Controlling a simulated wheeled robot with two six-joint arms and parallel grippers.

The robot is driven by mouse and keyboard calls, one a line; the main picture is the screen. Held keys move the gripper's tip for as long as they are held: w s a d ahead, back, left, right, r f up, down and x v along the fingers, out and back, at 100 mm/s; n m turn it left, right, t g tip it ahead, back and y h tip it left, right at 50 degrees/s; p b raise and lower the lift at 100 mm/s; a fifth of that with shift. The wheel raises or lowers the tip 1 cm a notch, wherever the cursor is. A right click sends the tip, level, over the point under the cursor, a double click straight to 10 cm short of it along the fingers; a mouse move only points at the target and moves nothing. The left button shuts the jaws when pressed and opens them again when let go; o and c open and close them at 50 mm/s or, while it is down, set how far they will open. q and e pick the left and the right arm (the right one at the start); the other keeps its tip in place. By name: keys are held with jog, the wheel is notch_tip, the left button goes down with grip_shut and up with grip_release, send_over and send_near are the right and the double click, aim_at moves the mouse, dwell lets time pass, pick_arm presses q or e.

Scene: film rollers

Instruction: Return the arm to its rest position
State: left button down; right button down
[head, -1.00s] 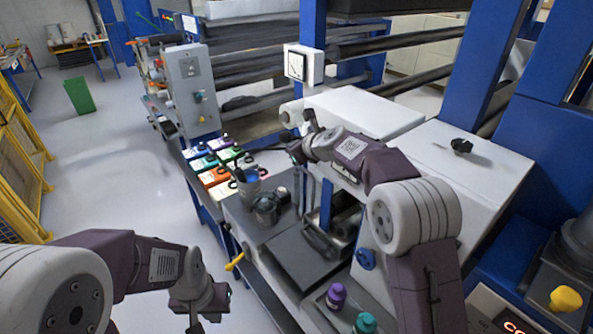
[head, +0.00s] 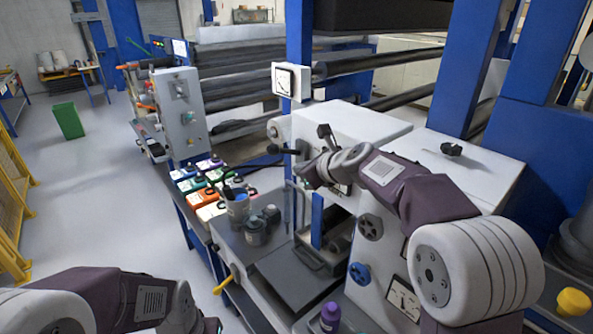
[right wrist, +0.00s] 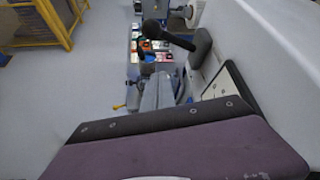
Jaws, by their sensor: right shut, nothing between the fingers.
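My right arm comes in from the lower right in the head view. Its right gripper (head: 304,172) is in front of the white machine housing (head: 350,130). The gripper is shut and holds nothing. Its fingertips are small and hard to make out against the machine's dark levers. In the right wrist view the fingers do not show clearly; a purple and dark part of my arm fills the bottom. My left arm lies along the lower left of the head view. Its left gripper (head: 208,326) is mostly cut off by the bottom edge.
A black lever (right wrist: 168,33) juts from the machine in the right wrist view. Coloured ink containers (head: 205,188), a grey cup (head: 237,208) and dark jars (head: 256,230) stand on the bench. A purple-capped bottle (head: 330,317) is nearer. Open floor (head: 100,215) lies left.

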jog(key=s+d+f+n+g+h, duration=0.1)
jog(key=s+d+f+n+g, duration=0.2)
jog(key=s+f+n, duration=0.5)
jog(key=s+d+f+n+g+h, duration=0.2)
jog(key=s+d+f+n, duration=0.3)
jog(key=s+f+n, duration=0.4)
jog(key=s+d+f+n+g+h, duration=0.2)
jog(key=s+d+f+n+g, duration=0.2)
jog(key=s+f+n, duration=0.5)
jog(key=s, duration=0.6)
jog(key=shift+n+g, duration=0.3)
jog(key=shift+n, duration=0.1)
jog(key=shift+d, duration=0.1)
